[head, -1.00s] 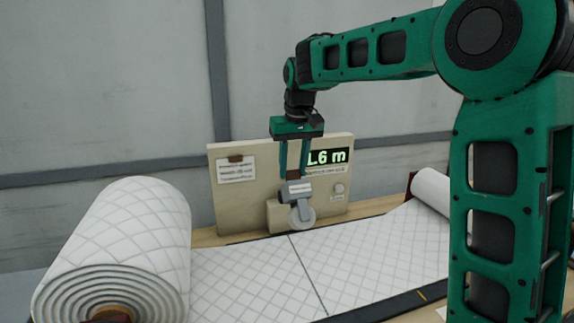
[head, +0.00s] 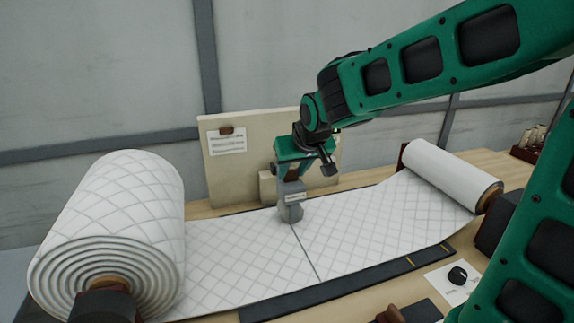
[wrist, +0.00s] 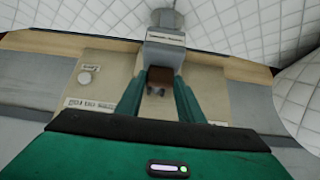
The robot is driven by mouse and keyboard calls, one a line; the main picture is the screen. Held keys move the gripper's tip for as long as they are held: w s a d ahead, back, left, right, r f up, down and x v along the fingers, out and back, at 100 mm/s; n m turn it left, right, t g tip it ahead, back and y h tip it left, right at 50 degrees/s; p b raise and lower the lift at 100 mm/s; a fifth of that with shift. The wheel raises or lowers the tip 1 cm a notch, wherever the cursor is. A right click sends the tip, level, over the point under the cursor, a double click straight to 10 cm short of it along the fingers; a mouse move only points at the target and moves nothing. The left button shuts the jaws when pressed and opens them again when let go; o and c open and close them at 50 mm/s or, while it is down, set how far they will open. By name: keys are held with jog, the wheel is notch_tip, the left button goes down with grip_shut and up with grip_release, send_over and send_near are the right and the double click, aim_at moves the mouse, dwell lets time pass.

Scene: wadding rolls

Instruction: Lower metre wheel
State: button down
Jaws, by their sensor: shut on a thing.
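The metre wheel unit, a grey block on an arm (head: 291,203), is low over the white quilted wadding (head: 240,250), near its seam line. It also shows in the wrist view (wrist: 165,38), with a pale wheel end beyond it. I cannot tell whether the wheel touches the wadding. My gripper (head: 290,180) points down onto the unit from above. In the wrist view its two green fingers (wrist: 162,72) are shut on the unit's upper part, with a brown piece between them. The beige metre panel (head: 235,170) stands behind; its number display is hidden by my arm.
A dark rail (head: 320,292) runs along the front of the wooden table (head: 400,290). A black knob (head: 457,275) lies on a white sheet at the front right.

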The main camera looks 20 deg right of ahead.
jog(key=shift+s+f, duration=0.4)
jog(key=shift+f, duration=0.15)
jog(key=c, duration=1.2)
grip_release()
jog(key=shift+w+r, duration=0.15)
jog(key=shift+s+r, duration=0.2)
jog(key=shift+r, duration=0.2)
jog(key=v, duration=0.9)
jog(key=shift+s+r, duration=0.25)
jog(key=shift+r, duration=0.05)
